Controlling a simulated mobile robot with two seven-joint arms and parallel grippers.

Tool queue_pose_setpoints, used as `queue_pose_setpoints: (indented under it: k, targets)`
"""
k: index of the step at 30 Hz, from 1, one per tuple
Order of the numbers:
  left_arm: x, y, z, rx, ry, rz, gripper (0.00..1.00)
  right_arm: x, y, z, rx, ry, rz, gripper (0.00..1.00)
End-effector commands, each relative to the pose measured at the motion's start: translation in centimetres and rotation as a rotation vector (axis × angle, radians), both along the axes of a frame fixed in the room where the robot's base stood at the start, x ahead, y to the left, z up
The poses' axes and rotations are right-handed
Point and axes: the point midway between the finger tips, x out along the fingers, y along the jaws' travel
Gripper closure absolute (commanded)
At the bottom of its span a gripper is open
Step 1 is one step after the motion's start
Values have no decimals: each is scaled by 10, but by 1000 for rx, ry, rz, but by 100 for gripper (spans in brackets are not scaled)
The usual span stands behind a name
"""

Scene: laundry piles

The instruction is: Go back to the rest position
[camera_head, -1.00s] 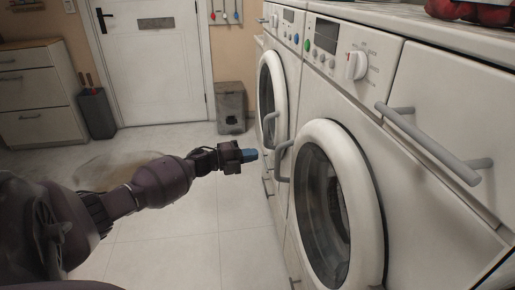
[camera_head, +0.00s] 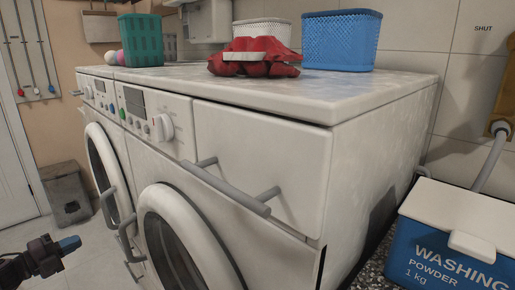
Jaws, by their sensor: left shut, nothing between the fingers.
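My left gripper (camera_head: 68,243) shows at the lower left in the head view, dark with a blue tip. It is shut and empty, held above the tiled floor and apart from the washing machines. Little of the left arm shows. My right gripper is not in view. The front-loading washing machine (camera_head: 265,165) stands near the middle with its round door (camera_head: 165,215) closed against the front. A second machine (camera_head: 88,125) stands beyond it to the left.
On the worktop (camera_head: 190,78) are a green basket (camera_head: 141,40), a red cloth item (camera_head: 255,62), a white basket (camera_head: 262,30) and a blue basket (camera_head: 341,40). A washing powder box (camera_head: 450,240) stands at the lower right. A grey bin (camera_head: 66,195) stands on open floor at left.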

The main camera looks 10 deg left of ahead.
Motion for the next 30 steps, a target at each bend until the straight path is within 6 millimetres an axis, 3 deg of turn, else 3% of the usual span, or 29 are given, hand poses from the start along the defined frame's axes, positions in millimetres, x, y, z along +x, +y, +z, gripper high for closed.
queue_pose_setpoints:
  k: [3,8,18,25,30]
  targets:
    - [-20,-20,-2,-71,26,42,100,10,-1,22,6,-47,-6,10]
    - [-63,-60,-16,-216,100,134,100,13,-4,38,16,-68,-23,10]
    - [-176,-155,-39,-567,310,363,100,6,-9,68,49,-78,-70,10]
    - [-260,-226,-33,-828,477,525,100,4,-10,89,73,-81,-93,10]
    - [-321,-279,-15,-1024,611,647,100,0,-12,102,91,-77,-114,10]
